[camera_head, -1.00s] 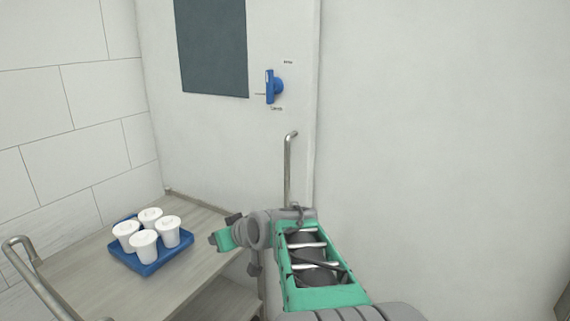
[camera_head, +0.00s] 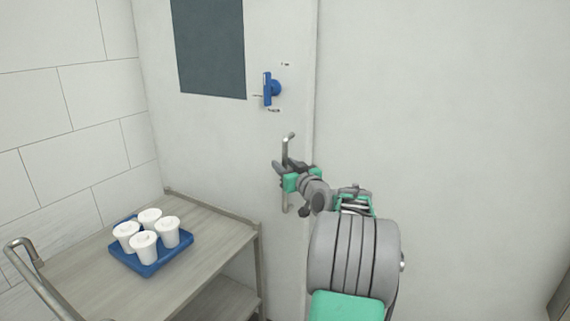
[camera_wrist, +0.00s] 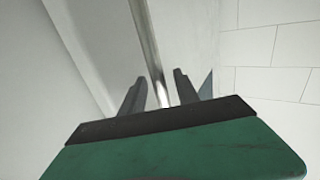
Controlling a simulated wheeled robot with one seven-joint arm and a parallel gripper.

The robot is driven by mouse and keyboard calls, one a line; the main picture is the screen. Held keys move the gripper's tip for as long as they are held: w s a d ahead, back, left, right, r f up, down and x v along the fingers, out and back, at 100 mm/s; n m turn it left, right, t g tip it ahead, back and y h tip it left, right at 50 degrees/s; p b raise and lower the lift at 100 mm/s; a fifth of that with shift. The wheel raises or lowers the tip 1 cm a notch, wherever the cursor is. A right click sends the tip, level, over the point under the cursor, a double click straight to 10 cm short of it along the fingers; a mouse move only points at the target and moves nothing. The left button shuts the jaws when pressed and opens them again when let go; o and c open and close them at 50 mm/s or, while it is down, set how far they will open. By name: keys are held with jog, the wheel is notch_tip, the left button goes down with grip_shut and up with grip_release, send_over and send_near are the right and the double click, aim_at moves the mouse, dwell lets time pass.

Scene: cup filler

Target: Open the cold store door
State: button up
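The cold store door (camera_head: 215,140) is pale, with a dark window (camera_head: 211,45), and looks closed against its frame. A blue latch knob (camera_head: 270,88) with small labels sits above the handle. The upright metal bar handle (camera_head: 288,146) is near the door's right edge. My gripper (camera_head: 281,170) is at the bar's middle, covering part of it. In the wrist view the bar (camera_wrist: 150,45) passes between my two dark fingers (camera_wrist: 156,84), which stand open on either side with gaps to the bar.
A cart (camera_head: 216,250) with a wooden top and metal rail stands at the left, close to the door. On it a blue tray (camera_head: 150,268) holds several white lidded cups (camera_head: 144,246). A plain white wall (camera_head: 440,120) fills the right.

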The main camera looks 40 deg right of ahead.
jog(key=shift+c, duration=0.5)
grip_shut()
dwell(0.8)
